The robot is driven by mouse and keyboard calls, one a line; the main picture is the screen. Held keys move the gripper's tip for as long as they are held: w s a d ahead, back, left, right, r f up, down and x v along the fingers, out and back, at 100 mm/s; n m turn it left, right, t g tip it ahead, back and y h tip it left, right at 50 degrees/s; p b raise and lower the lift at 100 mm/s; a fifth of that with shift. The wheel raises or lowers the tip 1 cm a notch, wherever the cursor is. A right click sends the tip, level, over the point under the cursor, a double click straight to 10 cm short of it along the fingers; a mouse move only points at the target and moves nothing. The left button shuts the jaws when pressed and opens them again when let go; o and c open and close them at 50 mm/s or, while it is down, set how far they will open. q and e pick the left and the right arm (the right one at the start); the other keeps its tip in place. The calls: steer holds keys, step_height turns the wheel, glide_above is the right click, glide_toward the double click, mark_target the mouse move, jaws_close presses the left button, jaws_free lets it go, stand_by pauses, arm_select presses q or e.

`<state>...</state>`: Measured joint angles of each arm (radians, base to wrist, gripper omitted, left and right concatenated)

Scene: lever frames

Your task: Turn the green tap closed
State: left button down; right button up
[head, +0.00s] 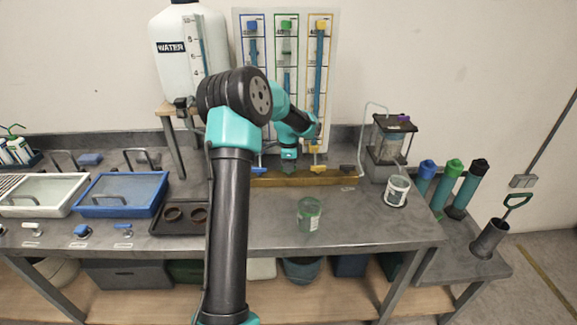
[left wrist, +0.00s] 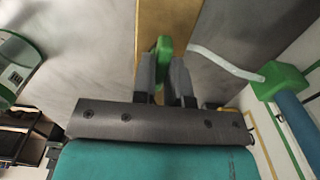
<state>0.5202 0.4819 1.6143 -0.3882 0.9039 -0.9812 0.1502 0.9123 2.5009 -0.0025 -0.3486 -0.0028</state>
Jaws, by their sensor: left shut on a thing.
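The green tap's handle (left wrist: 164,48) shows as a narrow green piece between my left fingertips in the left wrist view. My left gripper (left wrist: 166,78) is shut on it. In the head view my left gripper (head: 289,156) is low in front of the wall panel, at the middle column, and hides the tap. A green block (left wrist: 282,82) with a white curved spout and a blue tube is to the right in the left wrist view. How far the handle is turned cannot be told. My right gripper is in neither view.
A wall panel (head: 333,40) carries blue, green and yellow columns. A yellow tap (head: 316,168) and a blue tap (head: 257,169) flank my gripper above a brown trough (head: 300,181). A green-rimmed glass jar (head: 309,214) and a white tub (head: 397,190) stand on the bench.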

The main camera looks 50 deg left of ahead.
arm_select(q)
steer(key=c, duration=1.1)
jaws_free()
steer(key=shift+c, duration=0.2)
step_height(320, 180, up, 17)
steer(key=shift+r, duration=0.2)
